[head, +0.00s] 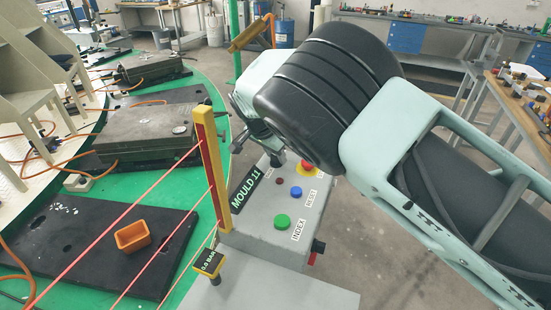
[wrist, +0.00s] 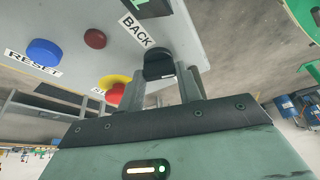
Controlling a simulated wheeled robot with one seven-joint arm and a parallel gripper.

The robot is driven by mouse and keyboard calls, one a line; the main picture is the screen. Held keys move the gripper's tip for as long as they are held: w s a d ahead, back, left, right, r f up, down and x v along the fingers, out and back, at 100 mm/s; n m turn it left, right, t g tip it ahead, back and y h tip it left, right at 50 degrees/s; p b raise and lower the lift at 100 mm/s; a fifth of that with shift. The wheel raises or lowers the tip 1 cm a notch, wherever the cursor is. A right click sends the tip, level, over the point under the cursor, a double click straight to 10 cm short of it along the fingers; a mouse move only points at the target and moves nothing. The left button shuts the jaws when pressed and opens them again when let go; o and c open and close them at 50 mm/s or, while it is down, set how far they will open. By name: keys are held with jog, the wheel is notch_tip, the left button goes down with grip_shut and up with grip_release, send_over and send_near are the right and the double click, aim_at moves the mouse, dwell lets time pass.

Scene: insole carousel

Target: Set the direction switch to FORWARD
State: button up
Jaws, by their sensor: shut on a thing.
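The direction switch is a black knob (wrist: 158,65) on the grey control box. In the wrist view it sits between the two fingers of my gripper (wrist: 162,82), which is shut on it. A BACK label (wrist: 136,32) is beside the knob. I see no FORWARD label, and I cannot tell which way the knob points. In the head view my gripper (head: 264,142) is at the far end of the control box (head: 262,232), partly hidden behind my dark wrist joint.
The box carries a green INDEX button (head: 282,221), a blue RESET button (head: 296,192) and a red emergency stop (head: 311,168) close to my gripper. A yellow light-curtain post (head: 211,165) stands left of it. An orange bin (head: 133,236) is on the green carousel (head: 205,245).

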jog(key=m+b, duration=0.1)
jog(key=m, duration=0.1)
jog(key=m+g+h+b, duration=0.1)
jog(key=m, duration=0.1)
jog(key=shift+w+a+m+g, duration=0.1)
jog(key=shift+w+m+g, duration=0.05)
jog(key=shift+m+g, duration=0.2)
jog(key=shift+m, duration=0.25)
jog(key=o, duration=1)
